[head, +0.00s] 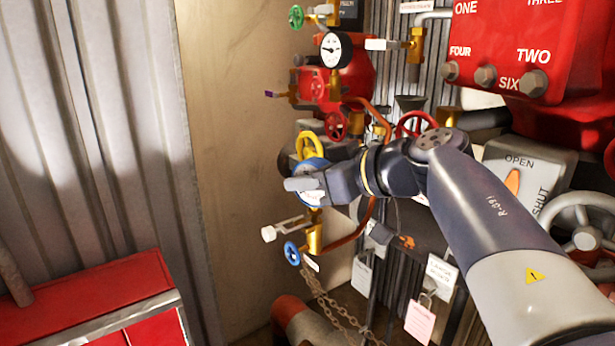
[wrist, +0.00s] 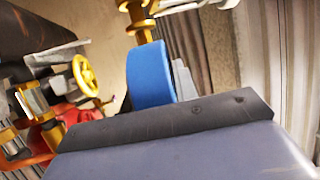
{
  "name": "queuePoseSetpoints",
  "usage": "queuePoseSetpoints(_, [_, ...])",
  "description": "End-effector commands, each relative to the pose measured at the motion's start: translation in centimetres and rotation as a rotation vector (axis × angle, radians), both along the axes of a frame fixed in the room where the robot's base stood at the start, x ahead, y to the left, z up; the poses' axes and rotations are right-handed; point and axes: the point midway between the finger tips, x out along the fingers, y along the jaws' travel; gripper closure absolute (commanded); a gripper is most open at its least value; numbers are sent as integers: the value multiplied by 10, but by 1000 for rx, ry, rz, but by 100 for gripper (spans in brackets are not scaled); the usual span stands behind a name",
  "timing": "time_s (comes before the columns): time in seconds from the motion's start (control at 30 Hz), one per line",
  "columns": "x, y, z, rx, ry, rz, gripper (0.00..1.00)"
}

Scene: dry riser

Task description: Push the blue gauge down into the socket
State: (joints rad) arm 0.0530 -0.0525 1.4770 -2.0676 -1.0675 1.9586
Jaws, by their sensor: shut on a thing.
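The blue gauge (head: 311,168) is gripped at the end of my arm in the head view, and its blue rim also shows in the wrist view (wrist: 150,74). My gripper (head: 305,186) is shut on it, with a grey finger across its front. Its face is mostly hidden. A brass fitting (head: 315,232) with a blue handwheel (head: 292,253) stands just below the gauge, and brass also shows at the top of the wrist view (wrist: 139,22). The socket opening is hidden, and I cannot tell whether the gauge's stem is in it.
A yellow handwheel (head: 310,146) is close behind the gauge. A white-ended lever (head: 285,228) sticks out left of the brass fitting. Above are a white-faced gauge (head: 335,50) and red valves. Chains (head: 335,312) and tags hang below. The space left of the pipework is free.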

Motion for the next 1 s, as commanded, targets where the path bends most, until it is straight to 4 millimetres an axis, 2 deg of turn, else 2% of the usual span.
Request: queuePoseSetpoints(1.0, [0,0,-12,0,0,0,98])
